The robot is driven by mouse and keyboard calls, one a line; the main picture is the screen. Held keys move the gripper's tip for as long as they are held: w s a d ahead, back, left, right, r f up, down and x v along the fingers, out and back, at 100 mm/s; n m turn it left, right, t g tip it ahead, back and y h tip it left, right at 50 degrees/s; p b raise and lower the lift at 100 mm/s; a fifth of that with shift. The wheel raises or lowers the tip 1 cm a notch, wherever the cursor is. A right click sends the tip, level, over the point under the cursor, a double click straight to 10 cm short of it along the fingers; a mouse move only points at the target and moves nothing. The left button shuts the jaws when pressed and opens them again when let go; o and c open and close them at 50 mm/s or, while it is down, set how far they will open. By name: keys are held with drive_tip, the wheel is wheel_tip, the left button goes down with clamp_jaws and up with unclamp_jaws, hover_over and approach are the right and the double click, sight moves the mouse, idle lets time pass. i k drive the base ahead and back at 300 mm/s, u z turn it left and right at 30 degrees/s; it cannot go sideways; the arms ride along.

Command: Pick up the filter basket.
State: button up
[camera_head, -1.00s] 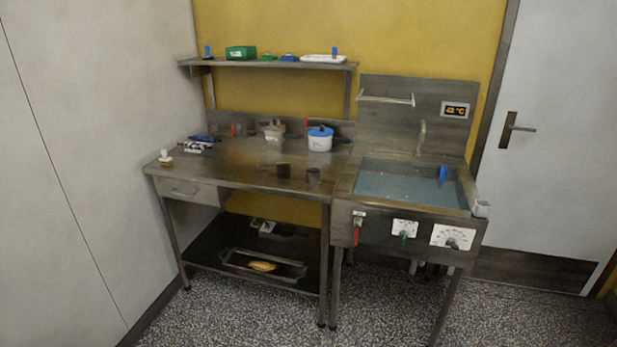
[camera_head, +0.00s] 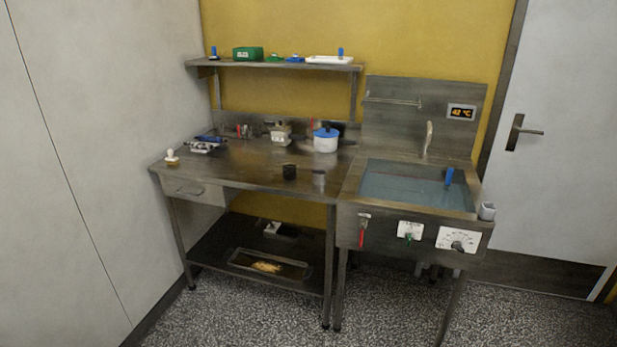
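I cannot tell for certain which thing is the filter basket. A small dark cup-shaped piece (camera_head: 289,172) stands near the front of the steel worktable (camera_head: 235,168). A second small, greyish cup-shaped piece (camera_head: 319,179) stands just to its right, near the sink unit, and blends into the steel. A small grey cup (camera_head: 487,211) is at the front right corner of the sink unit. All are too small to show mesh. My gripper is not in view.
A white pot with a blue lid (camera_head: 326,140) stands at the table's back right. The sink (camera_head: 410,190) holds water and a blue item (camera_head: 449,177). A shelf (camera_head: 290,67) overhangs the table's back. The speckled floor in front (camera_head: 240,315) is clear.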

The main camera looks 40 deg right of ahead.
sight(289, 171)
drive_tip(key=k, duration=0.65)
drive_tip(key=u, duration=0.5)
drive_tip(key=i, duration=2)
drive_tip(key=z, duration=0.5)
